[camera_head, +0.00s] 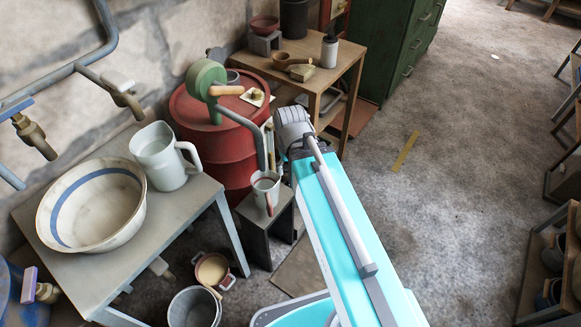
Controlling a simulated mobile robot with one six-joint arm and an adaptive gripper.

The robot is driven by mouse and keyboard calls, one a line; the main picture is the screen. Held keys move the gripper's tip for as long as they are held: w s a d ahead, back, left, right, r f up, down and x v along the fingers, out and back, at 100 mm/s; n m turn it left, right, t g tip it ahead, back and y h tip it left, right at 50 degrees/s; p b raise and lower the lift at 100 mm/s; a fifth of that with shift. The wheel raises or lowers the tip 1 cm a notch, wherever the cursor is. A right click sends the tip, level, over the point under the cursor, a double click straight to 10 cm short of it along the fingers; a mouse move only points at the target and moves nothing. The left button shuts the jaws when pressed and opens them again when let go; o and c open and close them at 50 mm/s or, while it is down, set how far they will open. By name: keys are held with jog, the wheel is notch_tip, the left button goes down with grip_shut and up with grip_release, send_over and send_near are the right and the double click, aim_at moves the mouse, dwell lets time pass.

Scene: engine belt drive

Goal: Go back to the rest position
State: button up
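My arm, turquoise with a grey link, reaches up from the bottom of the head view to a grey ribbed wrist beside the red drum (212,133). My gripper (271,147) is at the wrist's left side, mostly hidden. Its fingers cannot be made out, nor whether it is open or holds anything. A green hand pump (207,80) with a wooden handle stands on the drum. Its grey spout pipe bends down toward a grey mug (265,190) on a small dark stand (256,226), just below and left of the wrist.
A wooden table (338,72) stands behind the wrist. At left, a grey table (178,215) bears a striped basin (95,205) and a pitcher (163,157). Buckets (194,308) stand on the floor below. Shelves (550,265) line the right edge.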

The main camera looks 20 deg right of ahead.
notch_tip(320, 180, up, 22)
jog(key=p, duration=2.2)
jog(key=shift+r, duration=0.2)
jog(key=shift+c, duration=0.7)
jog(key=shift+s, duration=0.1)
